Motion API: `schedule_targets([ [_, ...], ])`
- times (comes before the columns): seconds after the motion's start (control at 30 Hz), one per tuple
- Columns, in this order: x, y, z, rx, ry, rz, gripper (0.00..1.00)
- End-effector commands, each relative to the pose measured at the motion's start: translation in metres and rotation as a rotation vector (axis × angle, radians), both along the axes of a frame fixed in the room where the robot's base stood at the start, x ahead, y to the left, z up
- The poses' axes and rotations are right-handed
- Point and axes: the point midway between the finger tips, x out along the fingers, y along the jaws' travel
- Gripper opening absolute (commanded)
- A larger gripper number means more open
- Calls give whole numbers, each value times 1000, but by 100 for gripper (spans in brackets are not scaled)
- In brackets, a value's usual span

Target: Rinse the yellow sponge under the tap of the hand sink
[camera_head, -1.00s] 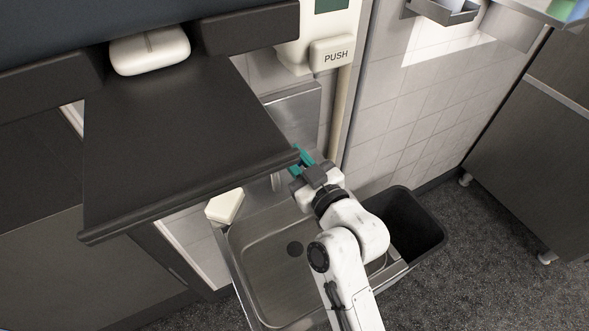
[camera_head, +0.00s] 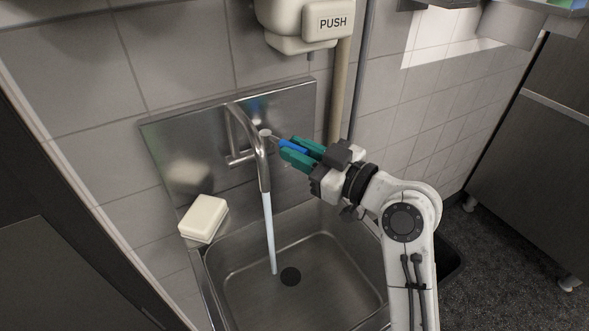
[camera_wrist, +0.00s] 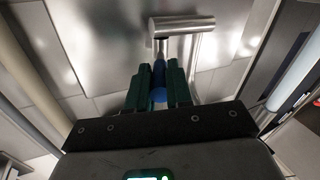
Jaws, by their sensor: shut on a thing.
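My gripper (camera_head: 297,151) is right of the tap (camera_head: 262,160) of the hand sink (camera_head: 300,270). Its green fingers are shut on the tap's blue lever grip (camera_head: 291,147). The blue grip also shows between the fingers in the wrist view (camera_wrist: 159,78), joined by a thin rod to the tap's metal cylinder (camera_wrist: 181,26). A stream of water (camera_head: 269,235) falls from the spout into the basin near the round drain (camera_head: 290,276). No clearly yellow sponge shows. A pale cream block (camera_head: 205,216) rests on the sink's left back corner; I cannot tell whether it is the sponge.
A dispenser marked PUSH (camera_head: 315,22) hangs on the wall above the tap. A steel splash plate (camera_head: 185,140) is behind the tap. A pipe runs down beside the dispenser. A dark bin (camera_head: 450,265) stands right of the sink. The basin looks empty apart from water.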

Motion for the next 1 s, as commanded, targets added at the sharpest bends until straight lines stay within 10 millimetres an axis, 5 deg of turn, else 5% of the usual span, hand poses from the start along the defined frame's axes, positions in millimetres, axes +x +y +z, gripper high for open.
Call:
schedule_targets([
  [0.6,6,-9,0,-2,-1,96,0],
  [0.63,6,-9,0,-2,-1,96,21],
  [0.9,6,-7,0,-2,-1,99,45],
  [1.0,6,-6,0,-2,-1,99,45],
])
